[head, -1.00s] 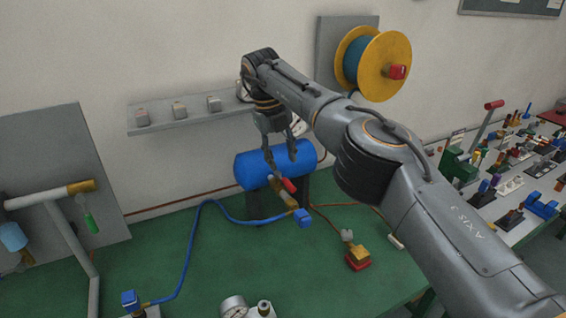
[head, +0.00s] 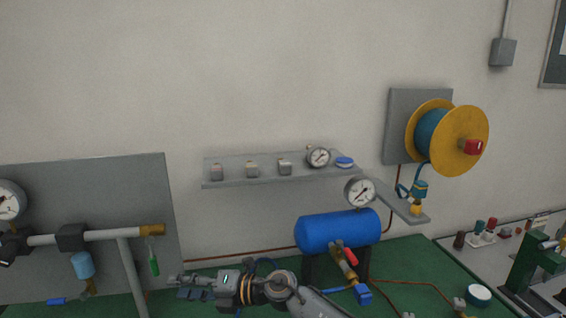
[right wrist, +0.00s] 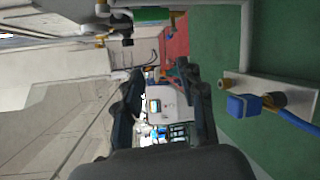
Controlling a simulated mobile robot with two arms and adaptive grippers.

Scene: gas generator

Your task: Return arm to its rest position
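My right arm (head: 275,289) lies low along the bottom edge of the head view, in front of the blue tank. Its gripper (head: 184,286) points left, over the green table. In the right wrist view the two dark fingers of the gripper (right wrist: 160,92) stand apart with nothing between them. My left gripper is in neither view.
The blue tank (head: 338,230) with a brass valve and red handle (head: 350,256) stands just beyond my right arm. A pipe stand (head: 110,235) is at left. A wall shelf (head: 235,180) and a yellow hose reel (head: 465,135) are behind. Wall space above is clear.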

